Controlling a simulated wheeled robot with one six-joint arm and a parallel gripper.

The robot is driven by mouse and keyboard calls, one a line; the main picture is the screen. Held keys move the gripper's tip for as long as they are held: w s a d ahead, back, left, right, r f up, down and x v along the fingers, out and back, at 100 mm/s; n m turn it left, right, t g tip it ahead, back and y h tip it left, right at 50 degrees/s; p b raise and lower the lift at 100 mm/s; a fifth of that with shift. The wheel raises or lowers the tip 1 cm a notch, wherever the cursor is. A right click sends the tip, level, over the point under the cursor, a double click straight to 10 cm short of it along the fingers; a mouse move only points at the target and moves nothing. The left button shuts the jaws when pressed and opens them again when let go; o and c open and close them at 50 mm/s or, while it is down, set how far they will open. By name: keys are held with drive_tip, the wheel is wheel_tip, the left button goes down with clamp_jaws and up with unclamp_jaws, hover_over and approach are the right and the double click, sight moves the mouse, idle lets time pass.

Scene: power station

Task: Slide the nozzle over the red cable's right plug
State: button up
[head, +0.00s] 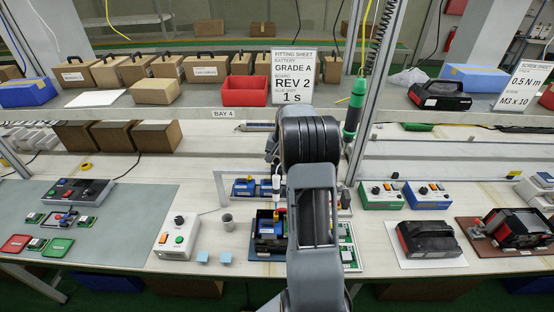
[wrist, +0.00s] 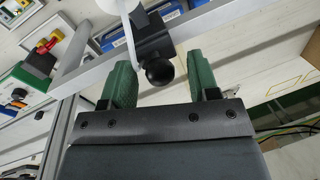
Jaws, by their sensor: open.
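My gripper (wrist: 160,64) shows in the wrist view with its two green fingers apart. A black ball knob (wrist: 158,72) on a dark block (wrist: 154,40) shows between the fingertips, with gaps on both sides. A white rounded part (wrist: 112,36) lies just beyond it. In the head view a white nozzle-like piece (head: 276,184) hangs upright just left of my arm, above an open black case (head: 258,242) with blue, yellow and red parts. My arm hides my fingers and part of the case in the head view.
A grey frame bar (wrist: 215,22) crosses the wrist view close beyond the fingers. A control box (head: 178,236) and grey cup (head: 227,222) stand left of the case. A green-handled tool (head: 354,108) hangs right of my arm. A black device (head: 428,240) lies further right.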

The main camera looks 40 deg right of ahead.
clamp_jaws()
idle(0.6)
